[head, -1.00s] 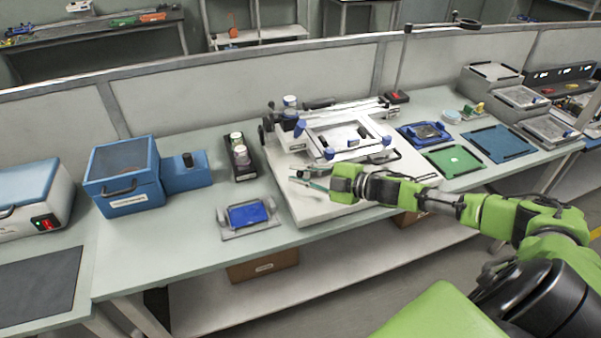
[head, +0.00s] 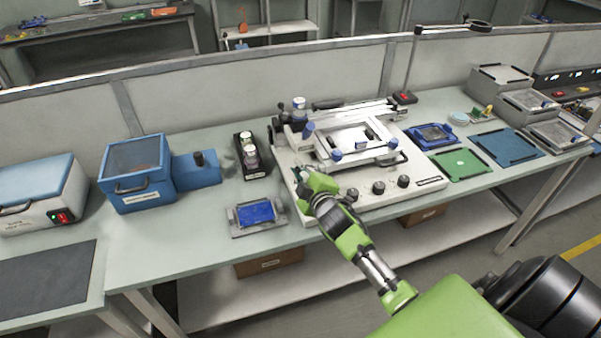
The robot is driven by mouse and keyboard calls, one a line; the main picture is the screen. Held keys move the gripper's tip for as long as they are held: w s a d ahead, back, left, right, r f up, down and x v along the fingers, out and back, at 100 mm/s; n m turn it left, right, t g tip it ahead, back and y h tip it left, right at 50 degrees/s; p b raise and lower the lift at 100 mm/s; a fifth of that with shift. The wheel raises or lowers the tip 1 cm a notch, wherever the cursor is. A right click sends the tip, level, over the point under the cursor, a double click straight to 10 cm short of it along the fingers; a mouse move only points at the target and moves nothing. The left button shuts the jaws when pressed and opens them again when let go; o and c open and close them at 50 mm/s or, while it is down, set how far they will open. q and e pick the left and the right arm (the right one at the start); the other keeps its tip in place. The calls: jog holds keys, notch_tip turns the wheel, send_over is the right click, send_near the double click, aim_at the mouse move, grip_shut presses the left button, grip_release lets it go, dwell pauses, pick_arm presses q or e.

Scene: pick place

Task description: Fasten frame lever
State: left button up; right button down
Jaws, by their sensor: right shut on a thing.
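The white stencil-printer-like machine (head: 425,186) stands on the bench, with a raised rectangular metal frame (head: 378,152) on it. Blue knobs sit around the frame, one at its left (head: 308,130) and one at its front (head: 336,155). My right gripper (head: 302,173) is at the machine's front left, below the left side of the frame. Its fingers are shut on a small part, seemingly the frame lever, mostly hidden by the gripper. My left gripper is not in view.
A blue pad in a grey holder (head: 256,212) lies left of the gripper, near the bench edge. A black rack with jars (head: 251,158) stands behind it. Black knobs (head: 379,187) line the machine's front. Green (head: 461,165) and blue mats lie to the right.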

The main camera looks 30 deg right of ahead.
jog(key=shift+w+f+m+g+h+b, duration=0.1)
jog(key=shift+w+m+g+h+b, duration=0.15)
jog(key=shift+m+h+b, duration=0.3)
jog(key=shift+w+m+g+h+b, duration=0.2)
jog(key=shift+m+h, duration=0.25)
jog(key=shift+h, duration=0.3)
jog(key=shift+d, duration=0.1)
jog(key=c, duration=2)
grip_release()
jog(key=shift+w, duration=0.1)
jog(key=v, duration=1.2)
